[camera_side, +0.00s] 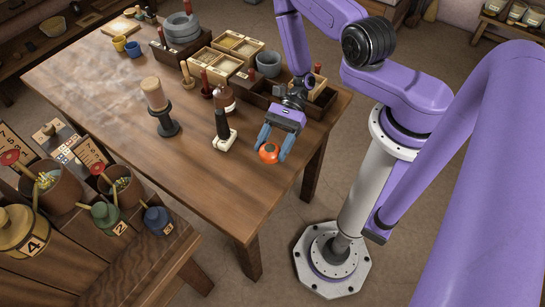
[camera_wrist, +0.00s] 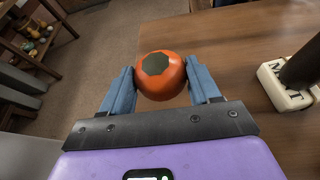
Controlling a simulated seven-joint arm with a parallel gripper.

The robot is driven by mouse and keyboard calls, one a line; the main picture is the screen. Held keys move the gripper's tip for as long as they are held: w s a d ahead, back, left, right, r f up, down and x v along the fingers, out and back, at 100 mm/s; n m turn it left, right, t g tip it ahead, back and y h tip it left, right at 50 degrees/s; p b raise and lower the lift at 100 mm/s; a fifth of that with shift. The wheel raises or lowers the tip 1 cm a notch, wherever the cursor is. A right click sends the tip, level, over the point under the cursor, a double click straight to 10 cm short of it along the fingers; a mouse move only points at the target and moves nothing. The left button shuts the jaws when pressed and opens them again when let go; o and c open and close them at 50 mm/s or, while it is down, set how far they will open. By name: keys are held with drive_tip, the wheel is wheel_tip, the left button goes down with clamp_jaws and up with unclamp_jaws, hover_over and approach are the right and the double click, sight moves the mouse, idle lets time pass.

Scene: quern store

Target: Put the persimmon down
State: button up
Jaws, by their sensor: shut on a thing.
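The persimmon (camera_side: 268,153) is a round orange fruit with a dark green top. My gripper (camera_side: 270,148) is shut on it, with one blue finger on each side. In the wrist view the persimmon (camera_wrist: 160,76) sits between the two blue fingers of my gripper (camera_wrist: 162,84), its dark top facing the camera. The wooden table (camera_side: 190,184) lies beneath and beside it, near the table's right edge. I cannot tell whether the fruit touches the tabletop.
A white-based stamp with a dark handle (camera_side: 222,138) stands left of my gripper; its white base (camera_wrist: 289,88) shows at right in the wrist view. A dark stand with a pale cylinder (camera_side: 155,95) is farther left. Wooden trays (camera_side: 238,45) stand behind. The table's front left is clear.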

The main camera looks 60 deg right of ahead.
sight(273, 156)
drive_tip(key=shift+f, duration=2.3)
drive_tip(key=shift+f, duration=0.1)
drive_tip(key=o, duration=1.1)
